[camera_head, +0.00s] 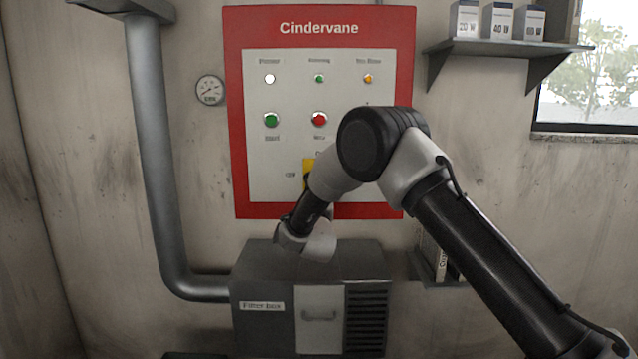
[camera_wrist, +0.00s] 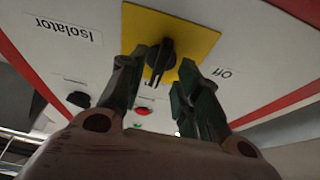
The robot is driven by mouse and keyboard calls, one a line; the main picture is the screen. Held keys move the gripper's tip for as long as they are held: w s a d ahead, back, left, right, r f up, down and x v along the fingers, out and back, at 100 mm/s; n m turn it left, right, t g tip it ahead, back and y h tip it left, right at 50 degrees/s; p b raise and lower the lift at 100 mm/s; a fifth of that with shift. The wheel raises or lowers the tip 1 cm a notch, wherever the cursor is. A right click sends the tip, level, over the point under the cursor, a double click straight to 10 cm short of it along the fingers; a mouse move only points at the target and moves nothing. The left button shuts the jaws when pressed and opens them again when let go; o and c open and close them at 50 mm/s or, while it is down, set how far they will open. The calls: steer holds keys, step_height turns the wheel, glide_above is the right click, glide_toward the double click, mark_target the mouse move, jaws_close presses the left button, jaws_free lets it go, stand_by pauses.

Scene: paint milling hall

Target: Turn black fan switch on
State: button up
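A small black switch (camera_wrist: 78,99), which may be the fan switch, sits on the grey panel at the left of the wrist view; its label is too small to read. In the head view my arm hides that part of the panel. My gripper (camera_wrist: 162,64) is open, one finger on each side of the black isolator knob (camera_wrist: 160,60) on its yellow plate (camera_wrist: 195,38). I cannot tell whether the fingers touch the knob. The plate also shows partly behind my arm in the head view (camera_head: 308,166).
A grey filter box (camera_head: 262,285) stands below. A pipe (camera_head: 152,130) runs at left, a shelf (camera_head: 500,47) at upper right.

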steer(key=v, duration=1)
steer(key=shift+f, duration=0.1)
